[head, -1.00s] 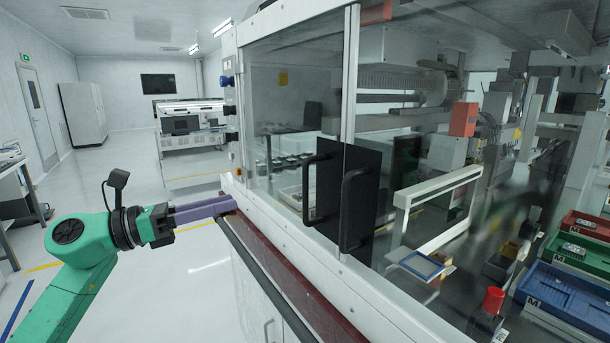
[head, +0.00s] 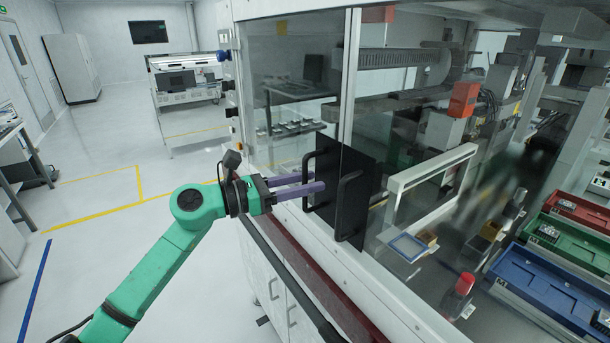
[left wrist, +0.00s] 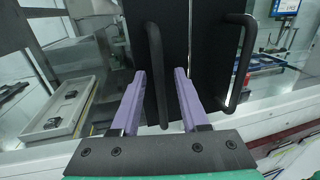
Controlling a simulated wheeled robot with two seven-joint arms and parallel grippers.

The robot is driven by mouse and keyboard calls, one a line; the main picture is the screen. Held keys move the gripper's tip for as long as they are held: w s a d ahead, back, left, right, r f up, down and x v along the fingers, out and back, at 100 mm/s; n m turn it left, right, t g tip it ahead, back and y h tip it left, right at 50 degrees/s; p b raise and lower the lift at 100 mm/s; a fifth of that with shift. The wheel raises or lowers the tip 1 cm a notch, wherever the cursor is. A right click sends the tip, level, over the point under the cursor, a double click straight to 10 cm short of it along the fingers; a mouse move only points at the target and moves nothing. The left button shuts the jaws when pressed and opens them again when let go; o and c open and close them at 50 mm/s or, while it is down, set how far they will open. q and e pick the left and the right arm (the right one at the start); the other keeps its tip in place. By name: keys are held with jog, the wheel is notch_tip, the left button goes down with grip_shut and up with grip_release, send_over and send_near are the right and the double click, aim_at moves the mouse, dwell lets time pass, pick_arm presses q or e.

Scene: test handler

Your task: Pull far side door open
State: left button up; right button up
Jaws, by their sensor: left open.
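The far side door is a clear pane with a black panel (head: 327,160) and a black bar handle (head: 306,165), left of the near door's handle (head: 343,205) in the head view. My left gripper (head: 318,182) is open at the far handle, its purple fingers reaching across it. In the left wrist view the far handle (left wrist: 156,75) stands upright between the two fingers of my left gripper (left wrist: 161,74). I cannot tell whether either finger touches it. The near handle (left wrist: 241,60) is to the right there. The door looks shut. My right gripper is not in view.
A dark red ledge (head: 300,262) with a black rail runs along the machine's front below the doors. Blue (head: 560,285), green and red bins stand at the right. The floor (head: 120,170) left of the machine is clear.

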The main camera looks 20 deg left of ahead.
pick_arm(q)
jog(key=shift+c, duration=0.3)
grip_shut()
dwell(1.1)
